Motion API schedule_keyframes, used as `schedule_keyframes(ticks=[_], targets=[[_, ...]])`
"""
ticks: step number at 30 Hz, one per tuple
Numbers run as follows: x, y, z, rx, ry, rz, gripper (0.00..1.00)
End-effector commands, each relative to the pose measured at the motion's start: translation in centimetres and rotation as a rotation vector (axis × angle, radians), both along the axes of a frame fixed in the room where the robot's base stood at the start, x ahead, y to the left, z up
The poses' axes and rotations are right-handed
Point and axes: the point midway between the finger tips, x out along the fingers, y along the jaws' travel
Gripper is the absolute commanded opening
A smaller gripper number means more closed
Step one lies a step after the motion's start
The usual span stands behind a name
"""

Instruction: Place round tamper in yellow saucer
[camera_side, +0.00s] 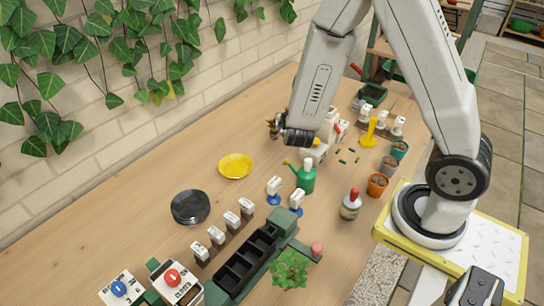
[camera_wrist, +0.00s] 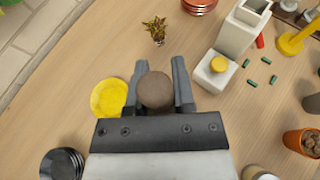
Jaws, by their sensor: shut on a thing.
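The round tamper (camera_wrist: 155,90) shows in the wrist view as a brown round top between the two grey fingers of my gripper (camera_wrist: 160,82). My gripper is shut on it. In the side view my gripper (camera_side: 283,130) is over the back of the table, and I cannot make out the tamper clearly there. The yellow saucer (camera_side: 235,166) lies empty on the wooden table, left of and nearer than my gripper. In the wrist view the saucer (camera_wrist: 104,99) is just left of the left finger, and part of its right edge is close to that finger.
A stack of dark saucers (camera_side: 190,207) lies left of the yellow one. A small spiky plant (camera_wrist: 156,30) stands beyond the fingers. A white machine (camera_wrist: 232,45) is at the right.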

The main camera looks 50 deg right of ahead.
Motion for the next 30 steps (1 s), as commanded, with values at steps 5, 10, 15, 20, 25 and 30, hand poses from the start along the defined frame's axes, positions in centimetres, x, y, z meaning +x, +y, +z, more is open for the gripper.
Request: schedule_keyframes(ticks=[5, 10, 15, 20, 25, 30], targets=[[2.8, 3.1, 3.4, -0.002, -0.011, 0.158, 0.00], [4.0, 5.0, 5.3, -0.007, -0.010, 0.256, 0.00], [4.7, 6.4, 6.7, -0.012, -0.010, 0.324, 0.00], [5.1, 7.7, 7.8, -0.018, -0.012, 0.385, 0.00], [5.1, 9.6, 8.1, -0.024, -0.007, 0.447, 0.00], [4.3, 9.9, 6.5, -0.020, -0.002, 0.429, 0.00]])
